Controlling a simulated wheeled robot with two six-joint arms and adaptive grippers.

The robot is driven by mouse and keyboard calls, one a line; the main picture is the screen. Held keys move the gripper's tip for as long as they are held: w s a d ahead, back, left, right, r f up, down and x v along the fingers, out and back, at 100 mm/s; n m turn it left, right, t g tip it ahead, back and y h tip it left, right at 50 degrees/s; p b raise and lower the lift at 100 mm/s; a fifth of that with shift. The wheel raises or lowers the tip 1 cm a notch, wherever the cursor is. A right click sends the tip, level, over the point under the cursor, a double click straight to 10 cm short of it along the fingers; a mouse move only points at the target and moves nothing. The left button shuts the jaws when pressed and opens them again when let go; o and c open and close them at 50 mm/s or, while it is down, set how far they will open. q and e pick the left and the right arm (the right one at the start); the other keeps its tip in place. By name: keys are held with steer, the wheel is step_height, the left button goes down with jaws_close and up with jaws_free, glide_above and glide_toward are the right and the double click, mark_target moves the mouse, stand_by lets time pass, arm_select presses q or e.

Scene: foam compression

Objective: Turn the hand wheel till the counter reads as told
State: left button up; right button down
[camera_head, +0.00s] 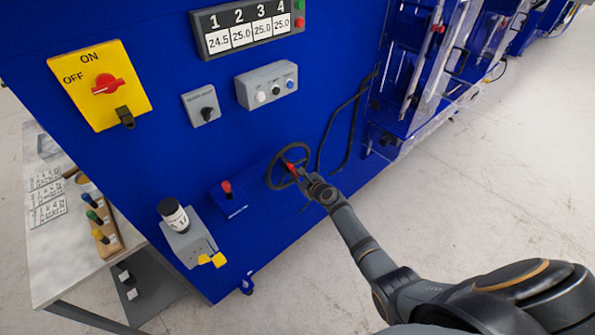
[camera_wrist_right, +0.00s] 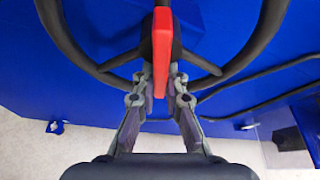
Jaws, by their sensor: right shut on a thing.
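My right gripper (camera_head: 300,172) is at the wheel. In the right wrist view its fingers (camera_wrist_right: 160,85) are shut around a red handle piece (camera_wrist_right: 161,45) in front of the wheel. The counter display (camera_head: 250,28) has columns 1 to 4 and reads 24.5, 25.0, 25.0, 25.0. My left gripper is in neither view.
A yellow ON/OFF switch plate (camera_head: 99,82), a grey button box (camera_head: 267,84) and a small knob box (camera_head: 202,105) sit above.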

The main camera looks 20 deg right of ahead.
steer(key=shift+a+r+m+g+y+p, duration=0.2)
steer(key=shift+a+m+g+y+p, duration=0.15)
steer(key=shift+m+y, duration=0.45)
steer(key=shift+m, duration=0.4)
steer(key=shift+r, duration=0.1)
steer(key=shift+w+r, duration=0.1)
steer(key=shift+w, duration=0.05)
steer(key=c, duration=1.3)
jaws_free()
steer(key=shift+a, duration=0.1)
